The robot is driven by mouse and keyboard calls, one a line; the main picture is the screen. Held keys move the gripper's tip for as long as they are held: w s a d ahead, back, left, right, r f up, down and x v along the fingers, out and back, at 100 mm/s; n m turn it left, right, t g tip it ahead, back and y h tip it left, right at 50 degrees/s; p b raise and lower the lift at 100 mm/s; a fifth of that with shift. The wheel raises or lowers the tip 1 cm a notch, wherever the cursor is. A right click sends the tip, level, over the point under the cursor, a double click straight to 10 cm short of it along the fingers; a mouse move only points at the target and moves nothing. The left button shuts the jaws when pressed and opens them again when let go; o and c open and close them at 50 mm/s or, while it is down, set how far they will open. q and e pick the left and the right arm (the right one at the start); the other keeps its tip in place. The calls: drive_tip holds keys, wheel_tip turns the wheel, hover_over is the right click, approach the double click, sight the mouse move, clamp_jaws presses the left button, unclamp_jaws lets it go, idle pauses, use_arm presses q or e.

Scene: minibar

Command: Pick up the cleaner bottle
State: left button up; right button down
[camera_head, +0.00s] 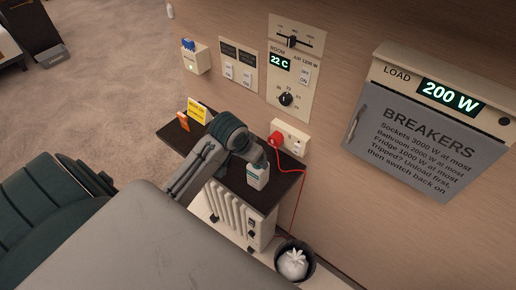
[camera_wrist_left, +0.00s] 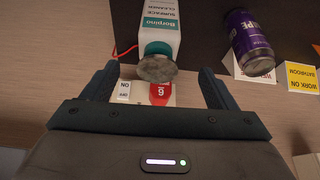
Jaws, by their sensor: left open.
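The cleaner bottle (camera_head: 257,176) is white with a teal label and stands on a dark shelf top (camera_head: 288,187) by the wall. In the left wrist view the bottle (camera_wrist_left: 160,25) appears upside down, its label reading surface cleaner and its grey cap (camera_wrist_left: 156,69) towards me. My left gripper (camera_head: 251,157) is over the bottle's upper part and hides its top in the head view. Its fingers are open, one on either side of the cap in the left wrist view, with visible gaps. I cannot tell how deep the bottle sits between them. My right gripper is not in view.
A purple can (camera_wrist_left: 249,42) stands beside the bottle. A yellow card (camera_head: 197,110) and an orange item (camera_head: 182,121) are at the shelf's far end. A red plug (camera_head: 277,140) with a red cord is in the wall socket. A heater (camera_head: 235,215) and a bin (camera_head: 296,246) are below.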

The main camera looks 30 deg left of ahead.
sight(258, 173)
use_arm(q)
drive_tip(key=x, duration=0.3)
drive_tip(key=shift+f+p, duration=0.2)
drive_tip(key=shift+p, duration=0.1)
drive_tip(key=shift+w+f+p, duration=0.3)
drive_tip(key=shift+f+p, duration=0.05)
drive_tip(key=shift+f, duration=0.05)
drive_tip(key=p+x, duration=0.2)
drive_tip(key=x, duration=0.2)
drive_tip(key=shift+w+d, duration=0.15)
drive_tip(key=shift+w, duration=0.05)
drive_tip(key=shift+f, duration=0.25)
drive_tip(key=shift+w, duration=0.1)
clamp_jaws()
drive_tip(key=shift+r, duration=0.1)
